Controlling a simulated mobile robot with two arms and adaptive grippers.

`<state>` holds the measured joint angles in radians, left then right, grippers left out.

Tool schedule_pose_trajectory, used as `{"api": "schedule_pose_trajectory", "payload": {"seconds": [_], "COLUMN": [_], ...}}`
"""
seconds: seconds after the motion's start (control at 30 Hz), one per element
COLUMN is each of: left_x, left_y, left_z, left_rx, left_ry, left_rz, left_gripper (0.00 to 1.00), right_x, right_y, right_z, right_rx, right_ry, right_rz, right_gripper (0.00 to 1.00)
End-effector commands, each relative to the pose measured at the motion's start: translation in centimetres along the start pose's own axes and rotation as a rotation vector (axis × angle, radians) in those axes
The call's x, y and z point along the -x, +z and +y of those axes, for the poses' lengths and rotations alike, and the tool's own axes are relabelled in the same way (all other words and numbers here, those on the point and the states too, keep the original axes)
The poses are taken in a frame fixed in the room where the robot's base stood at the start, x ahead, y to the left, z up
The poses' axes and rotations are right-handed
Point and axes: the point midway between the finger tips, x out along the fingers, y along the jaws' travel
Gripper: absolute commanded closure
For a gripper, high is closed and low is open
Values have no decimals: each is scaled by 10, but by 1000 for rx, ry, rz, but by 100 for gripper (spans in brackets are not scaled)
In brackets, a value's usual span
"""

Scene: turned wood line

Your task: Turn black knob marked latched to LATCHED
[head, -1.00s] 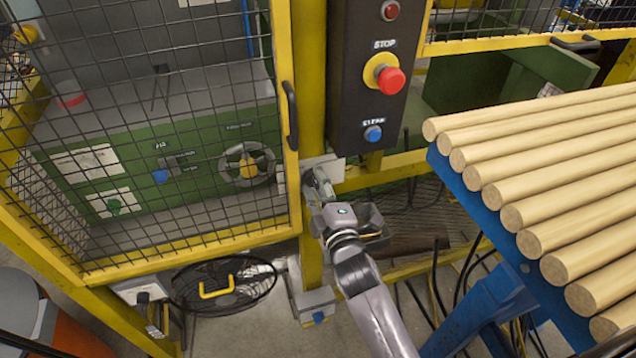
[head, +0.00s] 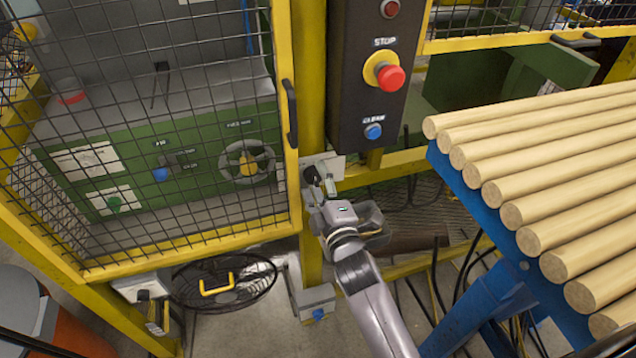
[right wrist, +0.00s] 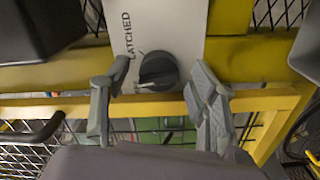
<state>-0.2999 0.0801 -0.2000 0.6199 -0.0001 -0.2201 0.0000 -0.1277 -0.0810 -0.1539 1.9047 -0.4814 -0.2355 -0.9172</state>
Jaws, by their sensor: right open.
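The black knob (right wrist: 158,72) sits on a light grey plate (right wrist: 172,22) marked LATCHED; the lettering runs sideways, to the left of the knob in the right wrist view. I cannot tell for sure where the knob points. In the head view the knob (head: 310,174) shows on the plate (head: 336,164) fixed to the yellow post, just beyond my fingers. My right gripper (head: 322,185) is open in front of it. In the right wrist view my right gripper's fingers (right wrist: 160,80) stand apart, one on each side of the knob, with visible gaps. My left gripper is not in view.
A dark control box (head: 365,75) with a red stop button (head: 390,77) and a blue button (head: 373,132) hangs above my right gripper. A mesh door (head: 290,200) stands to the left. A blue rack (head: 465,205) with wooden rods is to the right.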

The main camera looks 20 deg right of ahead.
Motion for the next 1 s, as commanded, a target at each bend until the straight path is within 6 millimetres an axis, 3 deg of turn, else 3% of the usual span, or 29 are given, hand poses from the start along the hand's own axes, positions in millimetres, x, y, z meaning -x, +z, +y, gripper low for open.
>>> {"api": "schedule_pose_trajectory", "payload": {"seconds": [0.23, 0.7, 1.0], "left_x": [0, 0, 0], "left_y": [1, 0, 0], "left_z": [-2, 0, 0], "left_rx": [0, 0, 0], "left_ry": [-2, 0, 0], "left_rz": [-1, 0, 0], "left_gripper": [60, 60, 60], "right_x": [11, 101, 120], "right_y": [0, 0, 0], "right_z": [-1, -1, 0], "right_rx": [0, 0, -1], "right_ry": [-1, -3, 1], "right_rz": [0, -1, 0], "right_gripper": [46, 46, 46]}}
